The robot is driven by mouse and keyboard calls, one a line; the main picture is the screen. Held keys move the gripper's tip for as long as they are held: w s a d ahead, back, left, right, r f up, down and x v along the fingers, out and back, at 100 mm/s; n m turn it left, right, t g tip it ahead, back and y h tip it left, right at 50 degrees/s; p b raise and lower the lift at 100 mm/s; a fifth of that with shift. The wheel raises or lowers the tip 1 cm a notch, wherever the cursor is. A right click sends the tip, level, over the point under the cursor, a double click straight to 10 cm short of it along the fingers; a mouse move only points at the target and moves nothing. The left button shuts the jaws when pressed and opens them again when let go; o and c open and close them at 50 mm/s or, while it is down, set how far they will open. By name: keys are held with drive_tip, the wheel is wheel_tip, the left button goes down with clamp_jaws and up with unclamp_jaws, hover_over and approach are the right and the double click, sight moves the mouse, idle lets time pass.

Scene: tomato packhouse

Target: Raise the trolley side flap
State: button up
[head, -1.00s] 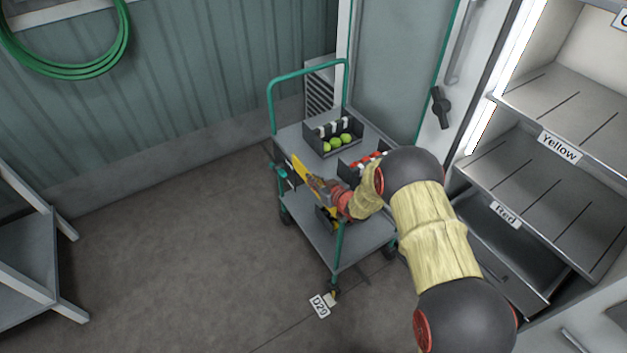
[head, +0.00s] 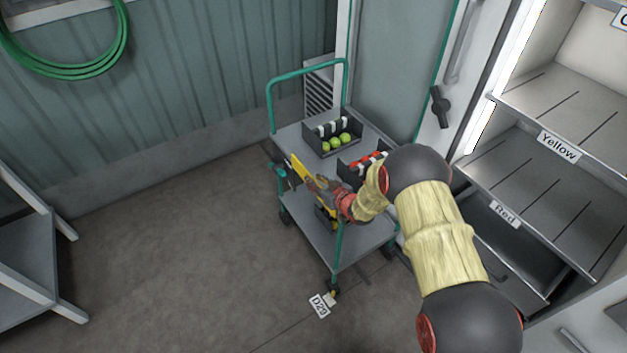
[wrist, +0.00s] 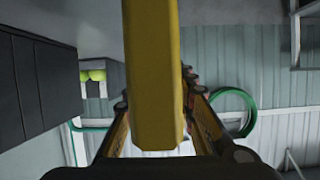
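The trolley (head: 350,238) is a grey two-deck cart with green posts and handle. Its yellow side flap (head: 301,167) shows as a slanted strip at the left edge of the upper deck. My gripper (head: 318,186) is at this flap and covers part of it. In the wrist view the flap (wrist: 152,75) runs down the middle, close to the camera. The fingers (wrist: 158,112) lean in on both sides of it and look shut on it. The fingertips are partly hidden behind the flap.
On the upper deck stand a dark crate (head: 354,151) of green tomatoes and another crate (head: 349,173) with red ones, partly behind my arm. Shelving labelled Yellow and Red (head: 545,180) is at right. A white rack (head: 30,240) is at left. Floor left of the trolley is clear.

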drive_tip(key=v, duration=1)
drive_tip(key=shift+s+d, duration=0.1)
drive_tip(key=shift+d, duration=0.05)
drive_tip(key=w+d+r+m+h, duration=0.1)
drive_tip(key=d+r+h, duration=0.15)
drive_tip(key=r, duration=0.35)
drive_tip(key=w+d+r+h, duration=0.1)
drive_tip(key=d+r, duration=0.3)
drive_tip(key=r, duration=0.1)
drive_tip(key=s+d+r+m+g+h, duration=0.1)
drive_tip(key=s+d+r+m+h, duration=0.1)
drive_tip(key=s+d+r, duration=0.4)
drive_tip(key=s+d+r+m+h, duration=0.15)
drive_tip(key=s+r, duration=0.25)
drive_tip(key=r, duration=0.4)
drive_tip(key=s+r+m+g, duration=0.1)
drive_tip(key=s+r+g, duration=0.1)
drive_tip(key=s, duration=1.3)
drive_tip(key=s+r+m+g, duration=0.1)
drive_tip(key=s+r, duration=0.3)
drive_tip(key=s, duration=1.1)
drive_tip(key=shift+s+d+g, duration=0.3)
drive_tip(key=shift+d+g, duration=0.15)
drive_tip(key=shift+g, duration=0.35)
drive_tip(key=shift+r, duration=0.15)
